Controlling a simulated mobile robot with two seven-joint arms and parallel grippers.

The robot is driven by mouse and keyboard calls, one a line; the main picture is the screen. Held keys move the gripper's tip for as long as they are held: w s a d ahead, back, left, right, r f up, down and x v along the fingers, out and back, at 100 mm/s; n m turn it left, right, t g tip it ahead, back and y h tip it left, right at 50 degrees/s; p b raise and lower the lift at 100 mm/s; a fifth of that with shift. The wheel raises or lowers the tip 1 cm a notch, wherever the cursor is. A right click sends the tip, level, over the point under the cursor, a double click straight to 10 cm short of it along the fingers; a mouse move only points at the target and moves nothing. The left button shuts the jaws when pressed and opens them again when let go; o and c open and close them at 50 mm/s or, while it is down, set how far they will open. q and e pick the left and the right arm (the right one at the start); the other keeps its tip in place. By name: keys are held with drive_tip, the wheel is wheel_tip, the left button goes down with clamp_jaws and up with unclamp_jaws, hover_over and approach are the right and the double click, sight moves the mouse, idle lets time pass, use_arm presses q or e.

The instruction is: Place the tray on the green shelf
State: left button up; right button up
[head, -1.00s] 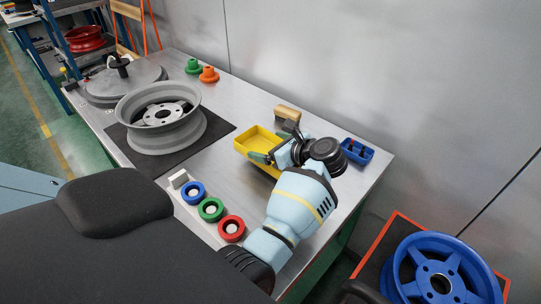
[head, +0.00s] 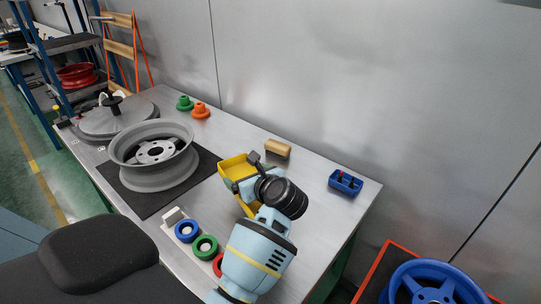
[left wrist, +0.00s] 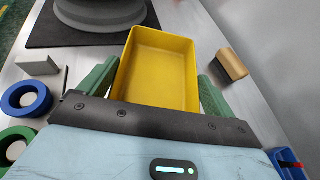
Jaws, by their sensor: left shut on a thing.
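The yellow tray (head: 236,167) is an open, empty rectangular box. In the head view it shows over the middle of the metal workbench, partly hidden by my left gripper (head: 241,188). In the left wrist view the tray (left wrist: 158,65) lies between the two green fingers of my left gripper (left wrist: 157,88), which is shut on it. I cannot tell whether the tray touches the bench or is just above it. No green shelf can be made out clearly. My right gripper is not in view.
A grey wheel rim (head: 152,178) stands on a black mat. Blue (head: 187,231) and green (head: 205,247) rings sit near the front edge. A blue wheel (head: 432,288) is beyond the bench.

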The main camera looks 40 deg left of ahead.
sight(251, 208)
use_arm(q)
drive_tip(key=s+d+m+t+h+p, duration=0.1)
drive_tip(key=s+d+m+t+h, duration=0.1)
drive_tip(key=m, duration=0.1)
drive_tip(key=s+d+m+t+h+p, duration=0.1)
drive_tip(key=s+d+m+t+h, duration=0.1)
drive_tip(key=s+d+m+t, duration=0.1)
drive_tip(key=shift+s+d+t+h, duration=0.15)
drive_tip(key=shift+s+t+h, duration=0.15)
drive_tip(key=s+d+r+m+t+h+p, duration=0.1)
drive_tip(key=s+d+m+t+h, duration=0.1)
drive_tip(key=s+d+m+h, duration=0.5)
drive_tip(key=s+d+h, duration=0.1)
drive_tip(key=s+d, duration=0.3)
drive_tip(key=d, duration=0.2)
drive_tip(key=shift+r+t+p, duration=0.25)
drive_tip(key=shift+t+p, duration=0.05)
drive_tip(key=shift+p, duration=0.05)
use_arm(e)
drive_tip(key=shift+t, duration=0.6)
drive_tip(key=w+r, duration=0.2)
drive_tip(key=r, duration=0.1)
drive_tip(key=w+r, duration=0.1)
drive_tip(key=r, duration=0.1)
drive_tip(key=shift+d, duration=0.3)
